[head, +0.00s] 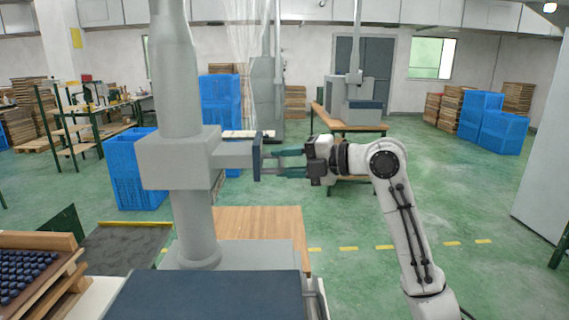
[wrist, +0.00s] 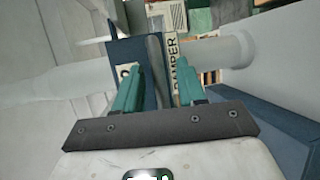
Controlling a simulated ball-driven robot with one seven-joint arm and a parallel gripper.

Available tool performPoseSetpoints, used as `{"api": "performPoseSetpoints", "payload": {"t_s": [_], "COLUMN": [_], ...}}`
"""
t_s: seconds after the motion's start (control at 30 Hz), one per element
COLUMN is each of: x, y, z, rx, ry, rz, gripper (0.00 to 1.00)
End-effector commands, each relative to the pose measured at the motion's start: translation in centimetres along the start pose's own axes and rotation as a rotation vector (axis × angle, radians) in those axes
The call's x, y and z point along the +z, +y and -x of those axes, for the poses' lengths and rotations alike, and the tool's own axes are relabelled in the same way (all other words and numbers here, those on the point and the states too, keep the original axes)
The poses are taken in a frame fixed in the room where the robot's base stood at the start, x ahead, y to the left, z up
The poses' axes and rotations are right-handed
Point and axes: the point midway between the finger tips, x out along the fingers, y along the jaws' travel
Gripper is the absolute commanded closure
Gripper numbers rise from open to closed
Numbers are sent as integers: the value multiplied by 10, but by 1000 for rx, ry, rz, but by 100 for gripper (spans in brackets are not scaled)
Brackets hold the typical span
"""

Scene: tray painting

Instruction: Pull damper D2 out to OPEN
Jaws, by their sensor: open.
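Damper D2 appears to be the dark blue upright plate (head: 257,157) at the end of the grey side branch on the duct, left of centre in the head view. In the wrist view the dark blue plate (wrist: 146,52) carries a grey bar-like handle (wrist: 157,72) and white labels, one reading "DAMPER" (wrist: 179,72); the number is not readable. My gripper (head: 277,162) reaches from the right, its teal fingertips close to the plate. In the wrist view my gripper (wrist: 158,68) is open, one finger on each side of the handle. I cannot tell whether the fingers touch it.
The grey duct column (head: 193,160) and its box stand left of my gripper, above a dark blue cabinet top (head: 205,297). A wooden tray of dark blue pieces (head: 30,275) lies at lower left. The green floor right of my arm is clear. Blue crates stand farther back.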

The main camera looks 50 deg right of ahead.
Motion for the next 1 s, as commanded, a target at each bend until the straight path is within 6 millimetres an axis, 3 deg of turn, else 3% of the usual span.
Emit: {"api": "performPoseSetpoints", "payload": {"t_s": [0.5,0.7,1.0], "x": [1,1,1], "y": [-2,-1,-1], "z": [89,102,103], "rx": [0,-1,-2], "ry": [-6,-4,-3], "rz": [1,0,0], "gripper": [60,60,60]}}
